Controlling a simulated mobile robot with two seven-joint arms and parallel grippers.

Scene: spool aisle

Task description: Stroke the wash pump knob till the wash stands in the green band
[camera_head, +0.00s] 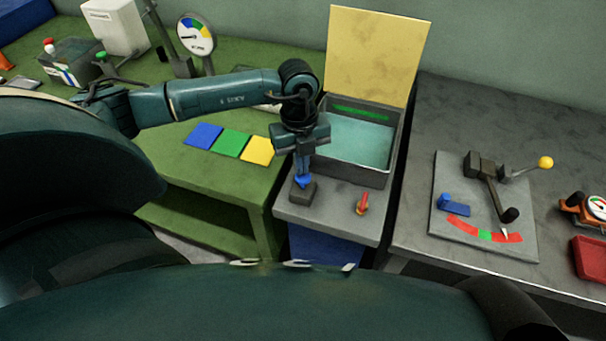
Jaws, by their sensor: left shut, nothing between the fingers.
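The wash tank (398,150) is a grey open box with pale blue-green wash (358,143) in it. A green band (362,113) runs along its inner back wall; the wash surface appears to lie just below it. A blue knob (303,183) sits on a dark block (302,194) in front of the tank's left corner; I take it as the wash pump knob. My left gripper (302,174) points down right at the knob, shut with nothing between its fingers. I cannot tell whether its tips touch the knob. My right gripper is out of view.
A small red lever (363,203) stands right of the knob. A yellow panel (373,55) rises behind the tank. Blue, green and yellow cards (232,143) lie on the green bench at left. The grey bench (455,120) at right holds a lever plate (485,205) and a red tray (590,258).

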